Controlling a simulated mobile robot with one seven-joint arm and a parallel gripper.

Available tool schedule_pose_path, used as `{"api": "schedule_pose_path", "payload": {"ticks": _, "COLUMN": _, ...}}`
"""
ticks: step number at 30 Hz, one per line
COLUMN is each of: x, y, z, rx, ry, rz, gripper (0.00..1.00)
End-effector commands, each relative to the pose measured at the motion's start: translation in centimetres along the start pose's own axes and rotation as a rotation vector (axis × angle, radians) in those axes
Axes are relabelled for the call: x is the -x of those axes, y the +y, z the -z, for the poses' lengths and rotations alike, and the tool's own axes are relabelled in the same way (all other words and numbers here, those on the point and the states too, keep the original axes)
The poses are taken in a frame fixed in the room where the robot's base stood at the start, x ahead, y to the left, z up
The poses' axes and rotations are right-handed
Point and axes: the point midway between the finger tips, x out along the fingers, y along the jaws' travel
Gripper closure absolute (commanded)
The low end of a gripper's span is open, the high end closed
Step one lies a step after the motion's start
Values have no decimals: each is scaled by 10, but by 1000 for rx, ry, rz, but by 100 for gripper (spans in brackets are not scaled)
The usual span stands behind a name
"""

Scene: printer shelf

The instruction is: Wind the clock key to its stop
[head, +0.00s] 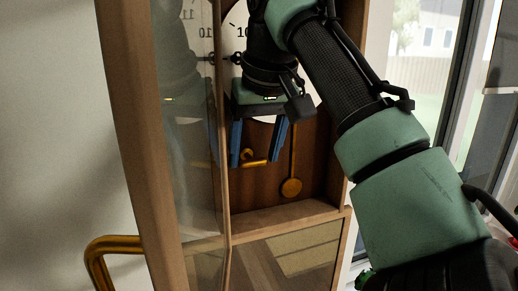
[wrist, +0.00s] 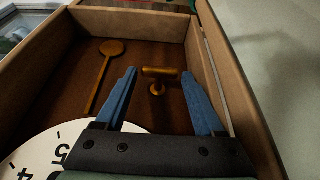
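The brass clock key (head: 254,158) stands out from the brown back panel of the wooden clock case, below the white dial (head: 312,85). It has a T-shaped handle, which also shows in the wrist view (wrist: 160,73). My gripper (head: 257,160) is open, its two blue fingers reaching into the case from above. In the wrist view the fingertips (wrist: 159,74) lie either side of the key handle, with a visible gap on each side. I cannot tell whether the tips are deep enough to reach around it.
The brass pendulum (head: 291,187) hangs close to the right of the key in the head view. The glass door (head: 197,130) stands open at the left and reflects my arm. A brass handle (head: 112,243) sticks out at lower left. The case walls (wrist: 205,75) are close around my fingers.

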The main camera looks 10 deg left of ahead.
Motion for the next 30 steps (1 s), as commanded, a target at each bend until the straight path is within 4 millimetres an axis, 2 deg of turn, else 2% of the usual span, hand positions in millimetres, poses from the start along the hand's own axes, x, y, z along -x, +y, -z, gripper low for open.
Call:
{"api": "schedule_pose_path", "payload": {"ticks": 1, "x": 0, "y": 0, "z": 0, "rx": 0, "ry": 0, "rz": 0, "gripper": 40}}
{"api": "schedule_pose_path", "payload": {"ticks": 2, "x": 0, "y": 0, "z": 0, "rx": 0, "ry": 0, "rz": 0, "gripper": 45}}
{"api": "schedule_pose_path", "payload": {"ticks": 10, "x": 0, "y": 0, "z": 0, "rx": -1, "ry": -1, "rz": -1, "gripper": 94}}
{"api": "schedule_pose_path", "payload": {"ticks": 20, "x": 0, "y": 2, "z": 0, "rx": -25, "ry": -1, "rz": 54, "gripper": 96}}
{"api": "schedule_pose_path", "payload": {"ticks": 30, "x": -1, "y": 7, "z": 0, "rx": -109, "ry": 0, "rz": 266, "gripper": 96}}
